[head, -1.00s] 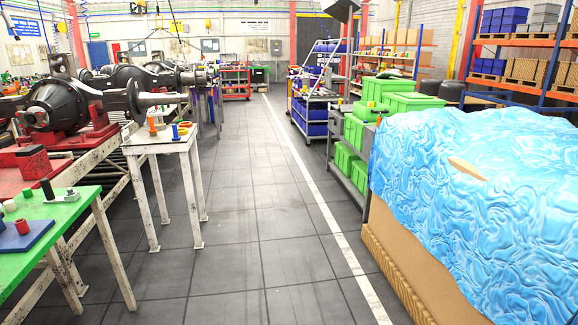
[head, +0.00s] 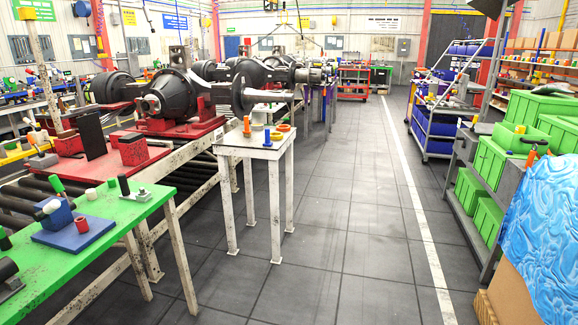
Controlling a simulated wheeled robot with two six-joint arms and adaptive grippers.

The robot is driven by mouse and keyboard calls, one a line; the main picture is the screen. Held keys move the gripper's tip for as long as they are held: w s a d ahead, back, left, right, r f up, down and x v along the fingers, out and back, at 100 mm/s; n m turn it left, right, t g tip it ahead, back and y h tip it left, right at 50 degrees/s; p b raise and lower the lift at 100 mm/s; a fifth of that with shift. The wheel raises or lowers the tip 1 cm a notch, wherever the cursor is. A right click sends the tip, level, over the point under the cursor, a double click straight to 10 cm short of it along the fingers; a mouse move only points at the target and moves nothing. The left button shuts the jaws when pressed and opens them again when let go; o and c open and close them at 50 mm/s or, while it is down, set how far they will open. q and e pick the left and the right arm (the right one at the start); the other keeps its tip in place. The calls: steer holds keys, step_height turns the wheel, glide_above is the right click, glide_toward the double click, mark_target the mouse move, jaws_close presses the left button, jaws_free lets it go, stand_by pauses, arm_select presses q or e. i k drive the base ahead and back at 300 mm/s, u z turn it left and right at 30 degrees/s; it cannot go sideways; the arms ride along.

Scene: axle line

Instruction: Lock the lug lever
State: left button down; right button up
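No gripper of mine is in view. On the green table (head: 95,225) at the lower left, a black upright handle (head: 124,186) stands on a small grey base. A blue block with a white knob (head: 55,212) sits near it, beside a blue plate (head: 75,236) bearing a red cylinder (head: 82,225). A green-topped handle (head: 57,187) stands at the table's far side. A dark fixture on a grey base (head: 8,275) is at the left edge. I cannot tell which of these is the lug lever.
A white table (head: 262,150) with small coloured parts stands beyond the green table. Black axle housings (head: 170,95) rest on red supports behind it. Green bins (head: 490,160) and a blue-wrapped load (head: 545,230) line the right. The grey floor (head: 330,240) between is clear.

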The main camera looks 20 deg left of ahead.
mark_target(54, 179)
steer(key=u, duration=0.95)
steer(key=i, duration=0.95)
steer(key=u, duration=0.85)
